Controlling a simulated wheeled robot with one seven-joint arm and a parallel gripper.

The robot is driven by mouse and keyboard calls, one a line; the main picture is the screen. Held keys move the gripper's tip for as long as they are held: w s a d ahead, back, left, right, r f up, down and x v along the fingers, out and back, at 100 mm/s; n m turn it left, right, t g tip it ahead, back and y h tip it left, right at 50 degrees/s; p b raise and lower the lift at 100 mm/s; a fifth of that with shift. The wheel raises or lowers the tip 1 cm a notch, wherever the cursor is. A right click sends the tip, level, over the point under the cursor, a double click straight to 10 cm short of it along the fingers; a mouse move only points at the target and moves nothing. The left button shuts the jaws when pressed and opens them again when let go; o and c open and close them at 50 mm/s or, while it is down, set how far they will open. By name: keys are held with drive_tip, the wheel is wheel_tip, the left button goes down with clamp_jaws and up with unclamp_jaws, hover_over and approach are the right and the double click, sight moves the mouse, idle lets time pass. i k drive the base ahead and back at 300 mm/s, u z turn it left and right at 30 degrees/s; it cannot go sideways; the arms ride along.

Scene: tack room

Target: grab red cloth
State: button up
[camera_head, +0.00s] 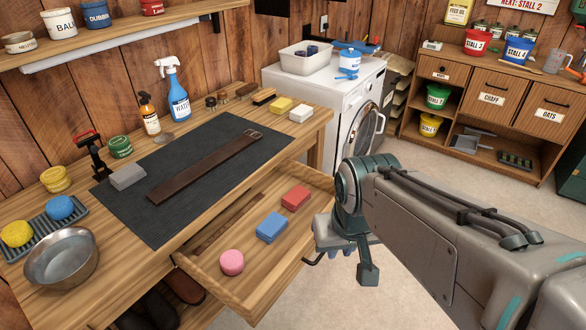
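A red folded cloth (296,198) lies flat in the open wooden drawer (255,300), toward its far right end. It looks like a small thick rectangle. A blue folded piece (271,227) and a round pink piece (232,262) lie nearer in the same drawer. My gripper (340,270) hangs to the right of the drawer, outside its right wall, pointing down. Its two fingers look spread apart with nothing seen between them. It is apart from the red cloth. Part of the gripper is hidden by my own arm.
The workbench above the drawer carries a dark mat (170,200) with a leather strap (205,168), a steel bowl (62,258), and spray bottles (173,92). A white washing machine (320,105) stands behind. Open floor lies to the right.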

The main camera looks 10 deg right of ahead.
sight(294, 200)
drive_tip(key=i, duration=0.3)
drive_tip(key=k, duration=0.5)
drive_tip(key=z, duration=1.5)
drive_tip(key=i, duration=2.4)
drive_tip(key=u, duration=3.55)
drive_tip(key=i, duration=0.4)
drive_tip(key=u, duration=0.05)
